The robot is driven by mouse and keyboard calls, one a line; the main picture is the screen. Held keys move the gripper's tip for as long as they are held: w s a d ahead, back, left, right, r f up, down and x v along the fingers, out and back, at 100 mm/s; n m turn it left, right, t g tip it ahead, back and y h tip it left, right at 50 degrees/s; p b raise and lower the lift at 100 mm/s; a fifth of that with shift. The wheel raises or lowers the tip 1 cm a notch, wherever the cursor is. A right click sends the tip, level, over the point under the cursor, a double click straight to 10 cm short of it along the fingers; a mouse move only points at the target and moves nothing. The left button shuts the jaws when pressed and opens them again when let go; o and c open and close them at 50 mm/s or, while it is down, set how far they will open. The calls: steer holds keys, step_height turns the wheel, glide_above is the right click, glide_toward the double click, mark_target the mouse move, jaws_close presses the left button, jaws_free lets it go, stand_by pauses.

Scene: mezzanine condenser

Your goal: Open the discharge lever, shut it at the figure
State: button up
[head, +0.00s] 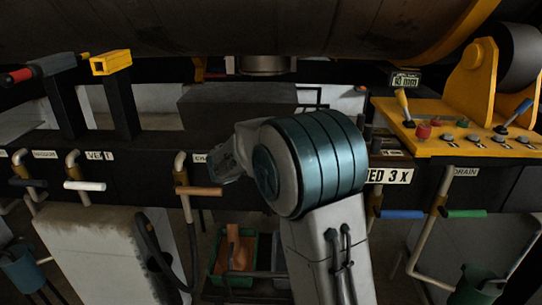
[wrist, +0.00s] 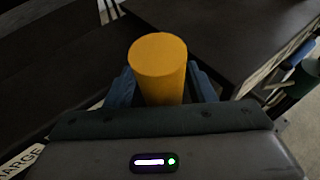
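In the wrist view a yellow cylinder, like a handle seen end-on (wrist: 158,60), stands between the blue fingers of my gripper (wrist: 162,85). The fingers are apart, one on each side; whether they press on it is hidden. A label ending in "ARGE" (wrist: 22,160) shows at the lower left. In the head view my gripper (head: 222,168) is at the front of the dark shelf, over a partly covered label (head: 200,157). A lever with a tan handle (head: 199,191) sits just below it on a pale pipe. I cannot tell if this is the yellow cylinder.
Other levers have dark, white (head: 85,186), blue (head: 402,214) and green (head: 466,213) handles. A green crate (head: 218,265) lies below. A large drum (head: 230,25) hangs above.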

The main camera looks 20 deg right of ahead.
steer(key=shift+s, duration=0.1)
steer(key=b+v, duration=0.2)
steer(key=v, duration=1.1)
steer(key=shift+a, duration=0.4)
steer(key=shift+s+r, duration=0.1)
steer(key=shift+r, duration=0.05)
steer(key=shift+f+b, duration=0.2)
steer(key=shift+b, duration=0.4)
steer(key=c, duration=0.9)
steer(key=shift+s+d+f+b, duration=0.15)
steer(key=shift+f+b, duration=0.15)
steer(key=shift+b, duration=0.4)
jaws_close()
steer(key=s+f+n+t+y+b, duration=0.1)
steer(key=s+f+n+t+b, duration=0.6)
steer(key=b, duration=1.1)
steer(key=w+d+r+m, duration=0.2)
steer(key=w+d, duration=0.4)
steer(key=w, duration=0.4)
steer(key=shift+w+r+t+p, duration=0.25)
steer(key=shift+r+t+p, duration=0.15)
steer(key=shift+r, duration=0.1)
